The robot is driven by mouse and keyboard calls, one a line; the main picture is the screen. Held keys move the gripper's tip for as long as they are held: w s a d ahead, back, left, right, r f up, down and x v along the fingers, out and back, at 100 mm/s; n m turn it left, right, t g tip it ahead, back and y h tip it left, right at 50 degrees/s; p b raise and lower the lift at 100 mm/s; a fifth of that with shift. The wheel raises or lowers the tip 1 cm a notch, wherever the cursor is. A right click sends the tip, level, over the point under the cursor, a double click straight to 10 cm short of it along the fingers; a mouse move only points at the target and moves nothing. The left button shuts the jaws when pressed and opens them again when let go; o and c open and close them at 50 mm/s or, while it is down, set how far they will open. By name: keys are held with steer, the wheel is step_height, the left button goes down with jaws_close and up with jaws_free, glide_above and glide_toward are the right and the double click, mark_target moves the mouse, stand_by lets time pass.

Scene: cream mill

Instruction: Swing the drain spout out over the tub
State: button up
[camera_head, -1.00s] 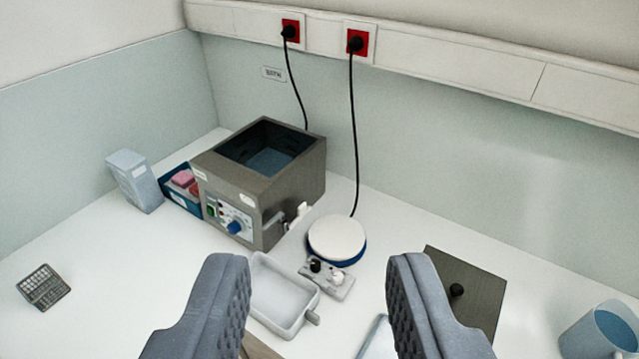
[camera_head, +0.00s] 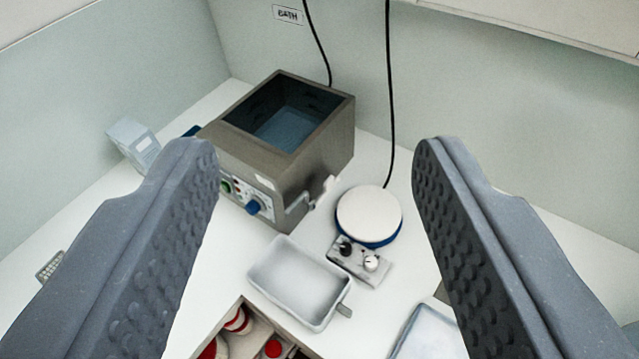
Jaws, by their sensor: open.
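A metal water bath (camera_head: 317,156) with an open top and blue water inside stands on the white counter. A thin drain spout (camera_head: 297,203) with a pale tip shows at the lower part of its right side, close to the wall of the bath. A shallow white tub (camera_head: 298,276) with a small tab sits in front of the bath, below the spout. My gripper (camera_head: 316,165) is open and empty, its two grey ribbed fingers wide apart. The bath, spout and tub show between the fingers, farther off. The left finger hides part of the bath's front left corner.
A round white-topped hotplate (camera_head: 368,215) with knobs stands right of the tub, its cord rising up the wall. A wooden box (camera_head: 249,316) with red and white items is at the bottom. A pale tray (camera_head: 432,333) lies lower right. A pale carton (camera_head: 131,143) stands left.

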steer(key=w+d+f+m+g+y+p, duration=0.1)
steer(key=w+f+m+g+y+p, duration=0.15)
steer(key=w+f+m, duration=0.65)
steer(key=w+f+m+g+y+p, duration=0.2)
steer(key=w+f+m+g+p, duration=0.3)
steer(key=w, duration=0.8)
steer(key=w+d+f+m+y+p, duration=0.1)
steer(key=w+d+f+m, duration=0.15)
steer(key=f, duration=0.35)
steer(key=w+d+f+m+p, duration=0.1)
steer(key=w+f+m, duration=0.1)
steer(key=w+f, duration=0.35)
steer(key=m+g+y+p, duration=0.2)
steer(key=m+p, duration=0.3)
steer(key=m, duration=0.1)
glide_toward(330, 182)
steer(key=shift+h, duration=0.25)
steer(key=x, duration=0.9)
steer(key=shift+w+a, duration=0.1)
jaws_close()
steer(key=shift+d, duration=0.2)
steer(key=shift+a+r, duration=0.1)
steer(key=shift+a, duration=0.2)
